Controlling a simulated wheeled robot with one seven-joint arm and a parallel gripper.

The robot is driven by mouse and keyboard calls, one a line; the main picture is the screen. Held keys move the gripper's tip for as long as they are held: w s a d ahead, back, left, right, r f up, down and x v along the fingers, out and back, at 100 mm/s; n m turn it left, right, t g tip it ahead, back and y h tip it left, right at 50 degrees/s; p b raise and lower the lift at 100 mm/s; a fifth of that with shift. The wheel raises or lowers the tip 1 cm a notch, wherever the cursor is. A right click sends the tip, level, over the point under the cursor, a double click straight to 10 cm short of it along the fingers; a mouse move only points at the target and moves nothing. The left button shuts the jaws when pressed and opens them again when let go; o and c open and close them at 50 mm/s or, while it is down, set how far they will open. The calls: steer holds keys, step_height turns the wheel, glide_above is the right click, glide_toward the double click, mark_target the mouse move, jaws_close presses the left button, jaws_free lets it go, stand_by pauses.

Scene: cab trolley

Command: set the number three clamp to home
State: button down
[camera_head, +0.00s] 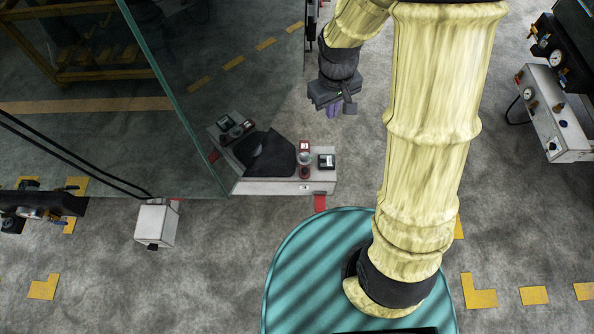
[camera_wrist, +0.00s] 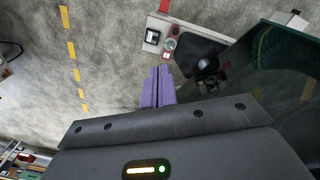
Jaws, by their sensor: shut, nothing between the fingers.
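My gripper (camera_head: 334,110) hangs at the top centre of the head view, above and to the right of a pale control console (camera_head: 270,187). Its purple fingers (camera_wrist: 157,75) are shut together and empty, and in the wrist view their tips point towards the console's edge. The console carries a small black-and-white device (camera_head: 326,161), a round clear-topped knob (camera_head: 305,158), a red-labelled part (camera_head: 304,146) and a black hooded part (camera_head: 266,155). The fingers touch none of these. I cannot read any label, so I cannot tell which part belongs to the number three clamp.
A glass pane (camera_head: 165,80) stands over the console's left part. A small white box (camera_head: 156,224) is at lower left. A gauge panel (camera_head: 556,115) stands at far right. Grey floor with yellow markings (camera_head: 478,294) lies open around my teal base.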

steer(key=w+a+f+n+b, duration=0.2)
steer(key=a+f+b, duration=0.1)
steer(key=f, duration=0.6)
steer(key=w+a+f+n+g+h+b, duration=0.1)
steer(key=w+a+f+n+b, duration=0.1)
steer(key=f+b, duration=0.4)
steer(key=w+a+f+n+b, duration=0.2)
steer(key=a+f+b, duration=0.2)
steer(key=f, duration=0.8)
steer(key=shift+w+a+f+n+g+h+b, duration=0.25)
steer(key=shift+w+a+n+g+h+b, duration=0.15)
steer(key=shift+a, duration=0.2)
steer(key=shift+s, duration=0.1)
steer(key=b+x, duration=0.2)
steer(key=x, duration=0.8)
steer(key=shift+n, duration=0.3)
